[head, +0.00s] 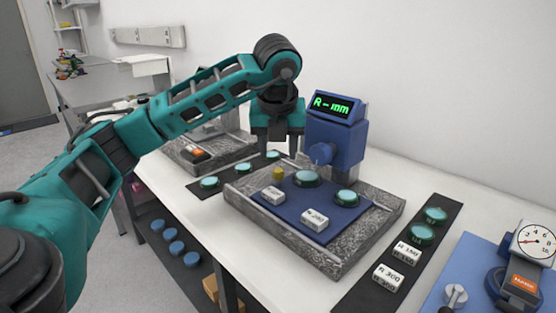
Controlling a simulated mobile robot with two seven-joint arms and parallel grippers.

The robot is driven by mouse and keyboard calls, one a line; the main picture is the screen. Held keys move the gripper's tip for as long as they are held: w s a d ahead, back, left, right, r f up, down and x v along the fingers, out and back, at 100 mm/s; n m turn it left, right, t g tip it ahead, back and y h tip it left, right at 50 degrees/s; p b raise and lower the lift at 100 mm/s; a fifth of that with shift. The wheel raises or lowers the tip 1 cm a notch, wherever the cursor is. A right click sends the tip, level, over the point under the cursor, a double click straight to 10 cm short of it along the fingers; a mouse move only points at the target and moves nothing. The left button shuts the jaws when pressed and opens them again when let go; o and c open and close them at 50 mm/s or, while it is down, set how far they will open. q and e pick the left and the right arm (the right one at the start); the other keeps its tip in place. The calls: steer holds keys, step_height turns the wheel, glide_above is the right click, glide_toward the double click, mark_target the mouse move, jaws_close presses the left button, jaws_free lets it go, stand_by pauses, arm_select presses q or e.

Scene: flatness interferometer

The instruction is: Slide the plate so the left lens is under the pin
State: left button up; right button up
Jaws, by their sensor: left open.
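The blue plate (285,211) lies on a speckled granite base (316,258). It carries a left green lens (307,179), a right green lens (347,198) and a yellow knob (278,173) at its left rear. A blue gauge (337,132) with a green "R - mm" display stands behind the plate. Its round blue nose is above the rear of the plate. I cannot make out the pin or which lens, if any, is under it. My left gripper (279,153) is open and empty, pointing down above and behind the yellow knob. My right gripper is not in view.
Two white labelled blocks (314,219) sit on the plate's front. A dark strip with lenses and white labels (408,247) lies to the right. A dial gauge (536,240) stands on a blue mat at far right. Another granite base (192,170) stands behind left, beside a lens strip.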

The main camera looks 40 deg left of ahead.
arm_select(q)
steer(key=p+v, duration=0.1)
steer(key=v, duration=0.5)
steer(key=shift+r, duration=0.3)
steer(key=shift+s+d, duration=0.1)
steer(key=shift+s, duration=0.05)
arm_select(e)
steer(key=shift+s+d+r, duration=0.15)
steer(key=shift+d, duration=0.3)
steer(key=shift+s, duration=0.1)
